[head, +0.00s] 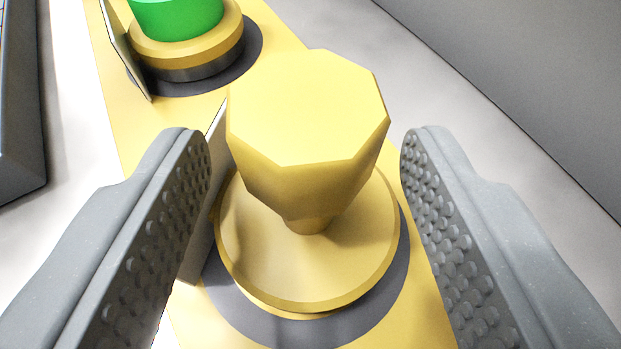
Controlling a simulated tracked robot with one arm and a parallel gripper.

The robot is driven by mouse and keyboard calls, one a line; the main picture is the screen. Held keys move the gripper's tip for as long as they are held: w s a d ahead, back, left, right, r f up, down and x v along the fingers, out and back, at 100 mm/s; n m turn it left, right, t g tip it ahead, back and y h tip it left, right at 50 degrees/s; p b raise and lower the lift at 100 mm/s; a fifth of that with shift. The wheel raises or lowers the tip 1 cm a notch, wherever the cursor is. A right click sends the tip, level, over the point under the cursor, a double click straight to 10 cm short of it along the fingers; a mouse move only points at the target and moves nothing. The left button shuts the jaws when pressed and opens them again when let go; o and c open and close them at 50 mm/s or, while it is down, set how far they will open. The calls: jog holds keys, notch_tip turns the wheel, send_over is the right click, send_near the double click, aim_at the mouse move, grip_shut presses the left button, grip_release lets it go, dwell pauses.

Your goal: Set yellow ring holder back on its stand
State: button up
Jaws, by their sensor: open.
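The yellow ring holder (307,110) is in the middle of the head view. It has a faceted knob on top and a round, flanged disc below. It rests over a dark grey round pad (245,325) on a yellow strip, which looks like its stand (425,310). The disc appears slightly off-centre on the pad, with more grey showing at the near side. My gripper (305,150) is open, with one studded finger on each side of the knob. I see gaps between the fingers and the knob.
A second holder with a green top (180,18) sits on another dark pad at the upper left. Thin upright plates (128,55) stand left of each holder. A dark grey block (20,100) is at the left edge and a grey wall (520,80) at the right.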

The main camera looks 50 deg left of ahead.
jog(key=p+v, duration=0.2)
jog(key=v, duration=0.6)
jog(key=shift+d+r, duration=0.15)
jog(key=shift+s, duration=0.1)
jog(key=w+d+r+t+h, duration=0.1)
jog(key=w+r+t+h, duration=0.3)
jog(key=r, duration=0.5)
jog(key=w+d+r+t+h, duration=0.1)
jog(key=w+r, duration=0.4)
jog(key=r, duration=0.4)
notch_tip(320, 180, up, 17)
jog(key=d+m+t+h, duration=0.1)
jog(key=m+t+h, duration=0.2)
jog(key=t+h, duration=0.15)
jog(key=s+a+r+m+h, duration=0.2)
jog(key=s+r+m+h, duration=0.35)
jog(key=s+r, duration=0.55)
jog(key=s+a+r+m+g+y, duration=0.1)
jog(key=s+a+r+g+y, duration=0.2)
jog(key=s+a, duration=0.6)
jog(key=shift+s+a+r+y, duration=0.25)
jog(key=shift+s+a+y, duration=0.1)
jog(key=shift+s+y, duration=0.7)
